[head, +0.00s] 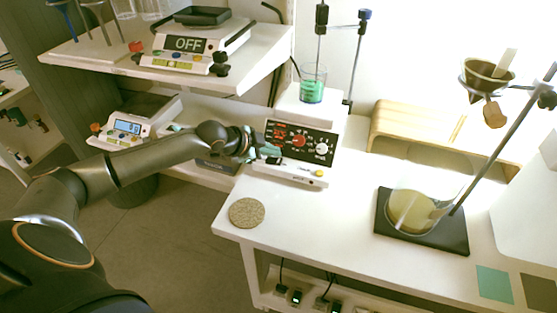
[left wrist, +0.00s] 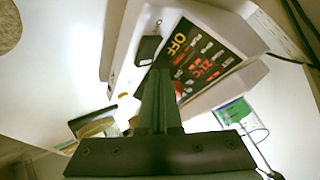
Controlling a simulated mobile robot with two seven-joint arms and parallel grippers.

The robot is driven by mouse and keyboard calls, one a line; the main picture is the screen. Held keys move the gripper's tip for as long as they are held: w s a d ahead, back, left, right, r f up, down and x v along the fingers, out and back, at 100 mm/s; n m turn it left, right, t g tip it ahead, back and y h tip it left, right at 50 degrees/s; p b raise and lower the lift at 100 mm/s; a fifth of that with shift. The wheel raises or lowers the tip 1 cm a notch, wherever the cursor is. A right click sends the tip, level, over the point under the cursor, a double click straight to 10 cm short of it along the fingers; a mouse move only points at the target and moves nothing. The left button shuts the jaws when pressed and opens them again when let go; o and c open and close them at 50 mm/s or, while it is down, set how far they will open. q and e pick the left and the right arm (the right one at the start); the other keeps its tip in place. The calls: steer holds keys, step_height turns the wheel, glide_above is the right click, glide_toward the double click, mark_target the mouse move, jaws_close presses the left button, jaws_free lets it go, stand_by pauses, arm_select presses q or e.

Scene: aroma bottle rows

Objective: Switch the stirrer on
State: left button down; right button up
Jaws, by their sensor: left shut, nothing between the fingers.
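The stirrer (head: 303,175) is a white box with a dark front panel, standing on the white bench. A beaker of green liquid (head: 312,85) stands on its top plate. In the left wrist view, its panel (left wrist: 200,62) reads OFF in yellow, with red figures below. A black switch (left wrist: 148,48) sits on the white front beside the panel. My left gripper (head: 272,153) is shut and empty at the left part of the stirrer's front. In the left wrist view, its fingertips (left wrist: 158,76) are close to the switch; I cannot tell if they touch.
A round cork mat (head: 247,212) lies near the bench's front left corner. A flask (head: 412,210) stands on a black stand base (head: 450,235) at right. A wooden rack (head: 440,132) is behind.

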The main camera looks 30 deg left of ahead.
mark_target(270, 162)
stand_by(0.6)
arm_select(q)
steer(key=shift+f, duration=0.4)
steer(key=shift+d+f, duration=0.1)
steer(key=shift+f, duration=0.3)
stand_by(0.3)
steer(key=shift+r, duration=0.1)
steer(key=shift+r+p, duration=0.75)
steer(key=shift+p, duration=0.3)
steer(key=r+p, duration=0.3)
steer(key=a+r+p, duration=0.1)
steer(key=r+p, duration=0.1)
steer(key=shift+s, duration=0.1)
